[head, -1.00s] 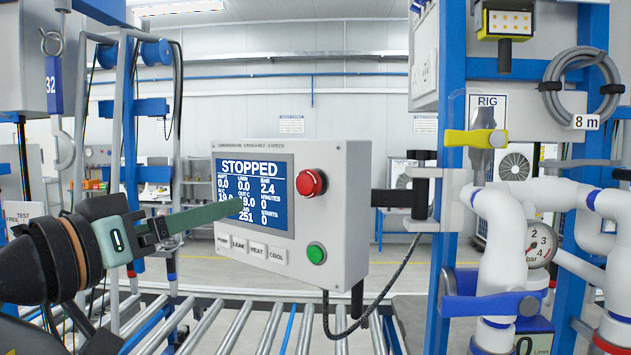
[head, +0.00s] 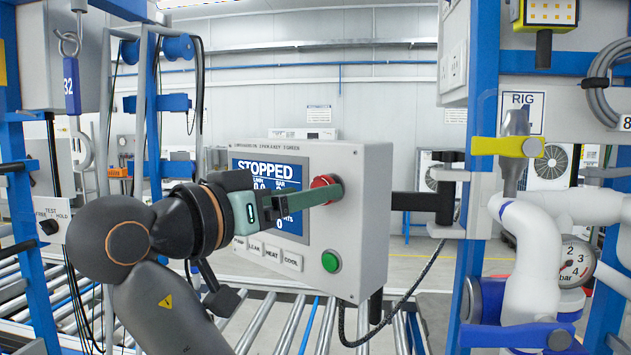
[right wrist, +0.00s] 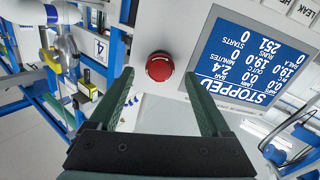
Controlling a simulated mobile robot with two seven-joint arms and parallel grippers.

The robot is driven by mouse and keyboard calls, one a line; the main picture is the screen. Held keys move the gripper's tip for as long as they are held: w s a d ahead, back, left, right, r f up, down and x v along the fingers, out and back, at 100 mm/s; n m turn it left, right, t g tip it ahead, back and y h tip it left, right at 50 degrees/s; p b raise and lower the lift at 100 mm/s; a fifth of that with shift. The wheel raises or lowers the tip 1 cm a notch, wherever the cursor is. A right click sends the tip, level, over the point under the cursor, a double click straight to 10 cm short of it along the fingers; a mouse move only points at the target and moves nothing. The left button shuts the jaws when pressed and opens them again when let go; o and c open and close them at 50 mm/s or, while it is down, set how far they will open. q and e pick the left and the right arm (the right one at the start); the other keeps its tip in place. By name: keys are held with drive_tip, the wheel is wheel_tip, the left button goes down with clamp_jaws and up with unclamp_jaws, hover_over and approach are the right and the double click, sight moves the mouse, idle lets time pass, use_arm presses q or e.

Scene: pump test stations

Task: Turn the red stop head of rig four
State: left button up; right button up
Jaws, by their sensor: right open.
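The red stop head (head: 322,181) is a round red knob on the upper right of a grey control box (head: 360,215). A gripper finger partly hides it in the head view. My right gripper (head: 318,196) reaches across the box front from the left. In the right wrist view the gripper (right wrist: 158,76) is open, with its green fingers apart. The red stop head (right wrist: 160,66) shows ahead in the gap between the fingertips, and no touch is visible. The screen (head: 255,172) reads STOPPED and is partly covered by my arm. My left gripper is not in view.
A green button (head: 331,261) sits below the stop head. A bracket (head: 425,200) joins the box to a blue frame. White pipes (head: 530,255), a yellow lever (head: 505,146) and a gauge (head: 576,261) stand at right. Rollers (head: 290,325) lie below. A plate marked 4 (right wrist: 101,50) shows in the wrist view.

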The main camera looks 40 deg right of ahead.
drive_tip(key=shift+w+d, duration=0.2)
drive_tip(key=shift+d, duration=1.25)
drive_tip(key=shift+c, duration=0.3)
clamp_jaws()
